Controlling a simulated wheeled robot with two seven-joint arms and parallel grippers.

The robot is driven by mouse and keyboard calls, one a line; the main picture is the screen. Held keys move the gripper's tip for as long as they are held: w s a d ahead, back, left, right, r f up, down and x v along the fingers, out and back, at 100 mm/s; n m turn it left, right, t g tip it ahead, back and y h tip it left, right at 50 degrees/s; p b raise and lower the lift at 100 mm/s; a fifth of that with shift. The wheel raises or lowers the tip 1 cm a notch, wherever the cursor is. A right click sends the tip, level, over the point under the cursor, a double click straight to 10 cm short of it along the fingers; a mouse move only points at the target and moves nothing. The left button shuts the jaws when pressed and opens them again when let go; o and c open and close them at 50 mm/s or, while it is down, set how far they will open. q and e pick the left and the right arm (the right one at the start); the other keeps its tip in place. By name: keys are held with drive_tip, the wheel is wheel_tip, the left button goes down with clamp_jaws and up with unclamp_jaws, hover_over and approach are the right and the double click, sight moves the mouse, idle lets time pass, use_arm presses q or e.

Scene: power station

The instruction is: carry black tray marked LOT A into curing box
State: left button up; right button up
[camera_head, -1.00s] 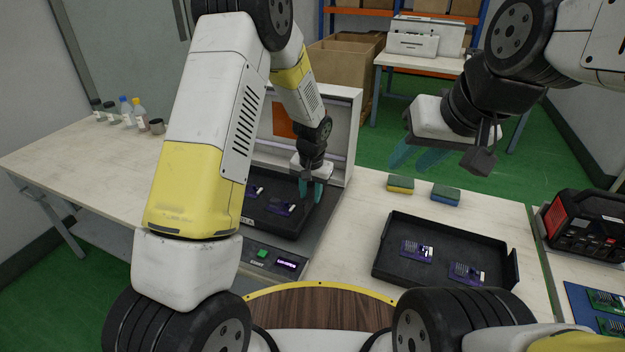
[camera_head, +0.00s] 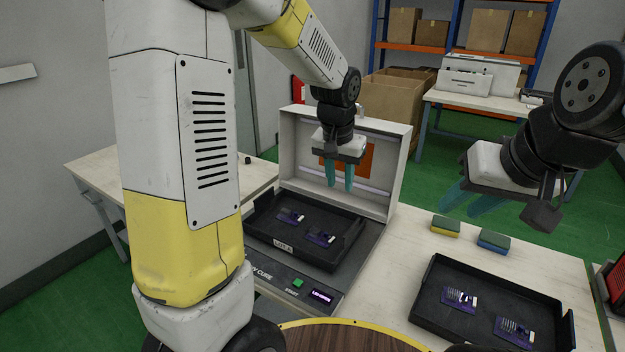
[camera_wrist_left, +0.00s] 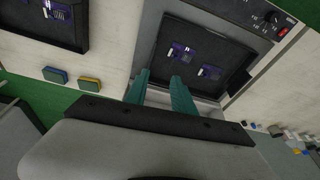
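The black tray marked LOT A (camera_head: 283,248) sits inside the open curing box (camera_head: 402,147), whose white lid stands raised behind it. The tray holds two purple circuit boards (camera_head: 291,216). It also shows in the left wrist view (camera_wrist_left: 215,37). My left gripper (camera_head: 340,187) is open and empty, above the tray's back right part and in front of the lid. Its teal fingers show apart in the left wrist view (camera_wrist_left: 162,92). My right gripper (camera_head: 466,208) is raised over the table's back right side, its fingers apart with nothing between them.
A second black tray (camera_head: 428,310) with two purple boards lies on the table at right.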

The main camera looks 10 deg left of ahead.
use_arm(q)
drive_tip(key=s+a+r+t, duration=0.1)
drive_tip(key=s+a+r, duration=0.1)
drive_tip(key=s, duration=0.5)
drive_tip(key=s+a+r+n+t+h, duration=0.1)
drive_tip(key=s+a+r, duration=0.1)
drive_tip(key=s+r, duration=0.3)
drive_tip(key=s+a+r+n+t, duration=0.1)
drive_tip(key=s+a+r, duration=0.2)
drive_tip(key=s, duration=0.6)
drive_tip(key=shift+r+h, duration=0.3)
drive_tip(key=shift+a, duration=0.1)
